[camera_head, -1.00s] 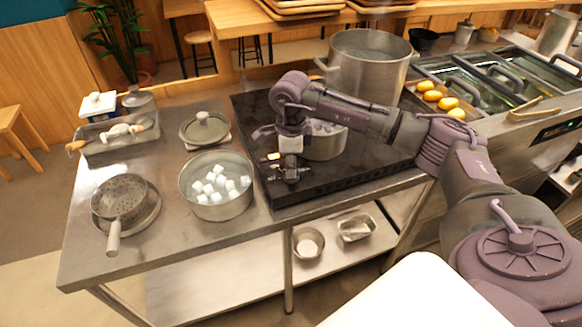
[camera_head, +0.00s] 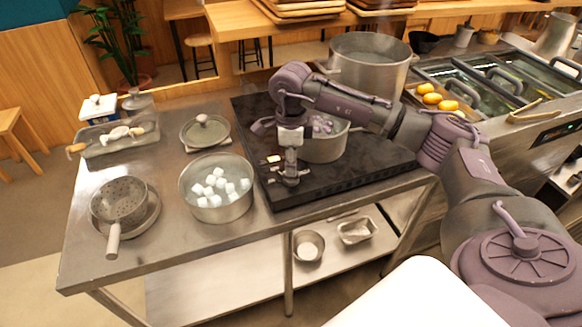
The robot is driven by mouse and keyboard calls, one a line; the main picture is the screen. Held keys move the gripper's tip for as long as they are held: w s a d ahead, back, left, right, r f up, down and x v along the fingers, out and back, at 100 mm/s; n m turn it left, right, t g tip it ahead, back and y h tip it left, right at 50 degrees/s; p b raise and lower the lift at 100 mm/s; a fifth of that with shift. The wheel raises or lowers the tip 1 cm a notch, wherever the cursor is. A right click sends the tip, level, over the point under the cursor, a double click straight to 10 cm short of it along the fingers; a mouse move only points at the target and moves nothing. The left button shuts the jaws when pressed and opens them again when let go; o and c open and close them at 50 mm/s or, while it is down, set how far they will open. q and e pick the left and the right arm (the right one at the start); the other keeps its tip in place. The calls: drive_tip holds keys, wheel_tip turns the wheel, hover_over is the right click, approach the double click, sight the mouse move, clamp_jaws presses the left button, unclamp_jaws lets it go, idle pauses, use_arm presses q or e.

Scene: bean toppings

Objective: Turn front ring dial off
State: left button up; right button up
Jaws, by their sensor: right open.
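The black cooktop (camera_head: 345,180) stands on the steel table. Small fittings (camera_head: 273,159) show at its left end, with a pale, orange-tinted spot. I cannot make out clearly which of them is the front ring dial. My right gripper (camera_head: 289,181) points down over the cooktop's front left part, just right of these fittings. It is open with nothing seen between its fingers, and whether it touches a dial cannot be told. My left gripper is not in view.
A pot with purple pieces (camera_head: 325,150) stands right behind my right gripper. A large steel pot (camera_head: 368,75) is at the back. A pot with white cubes (camera_head: 217,208) and a strainer (camera_head: 119,203) stand left of the cooktop.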

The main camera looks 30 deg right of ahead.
wheel_tip(320, 180, up, 9)
idle(0.3)
drive_tip(key=shift+r, duration=0.1)
